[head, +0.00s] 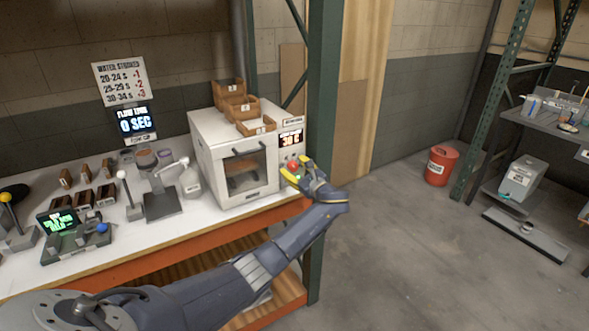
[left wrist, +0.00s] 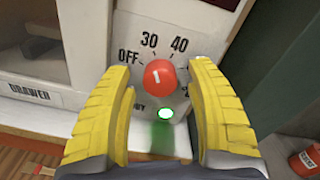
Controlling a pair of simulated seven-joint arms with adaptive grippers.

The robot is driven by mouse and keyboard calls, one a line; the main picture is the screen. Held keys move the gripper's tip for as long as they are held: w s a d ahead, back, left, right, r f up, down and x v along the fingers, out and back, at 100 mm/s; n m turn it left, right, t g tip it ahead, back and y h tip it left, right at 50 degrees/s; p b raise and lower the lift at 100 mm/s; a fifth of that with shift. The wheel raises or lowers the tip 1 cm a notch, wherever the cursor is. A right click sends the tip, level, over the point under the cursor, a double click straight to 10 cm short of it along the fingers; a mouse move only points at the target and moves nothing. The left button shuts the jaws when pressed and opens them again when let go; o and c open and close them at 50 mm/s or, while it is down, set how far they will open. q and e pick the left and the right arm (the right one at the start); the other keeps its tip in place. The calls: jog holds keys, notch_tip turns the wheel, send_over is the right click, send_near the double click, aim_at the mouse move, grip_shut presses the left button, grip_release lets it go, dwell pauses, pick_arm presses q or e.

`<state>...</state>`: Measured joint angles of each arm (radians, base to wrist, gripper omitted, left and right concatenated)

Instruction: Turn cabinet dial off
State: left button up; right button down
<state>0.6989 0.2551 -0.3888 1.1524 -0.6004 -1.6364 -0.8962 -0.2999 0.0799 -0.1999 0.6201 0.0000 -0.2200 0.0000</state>
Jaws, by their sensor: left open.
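The white cabinet (head: 214,150) stands on the workbench, with a window door and a control panel on its right side. Its display (head: 291,138) appears to read 30 C. The red dial (left wrist: 160,77) is on the panel in the left wrist view, its white mark pointing roughly up, between the 30 and 40 labels. The right gripper is not in view.
Wooden trays (head: 238,106) sit on top of the cabinet. A green rack post (head: 322,120) stands close to the right of my left gripper. Bottles and instruments crowd the bench (head: 180,232) to the left. A red bucket (head: 441,166) is on the floor at right.

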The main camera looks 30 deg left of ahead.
pick_arm(q)
jog(key=shift+c, duration=0.5)
grip_shut()
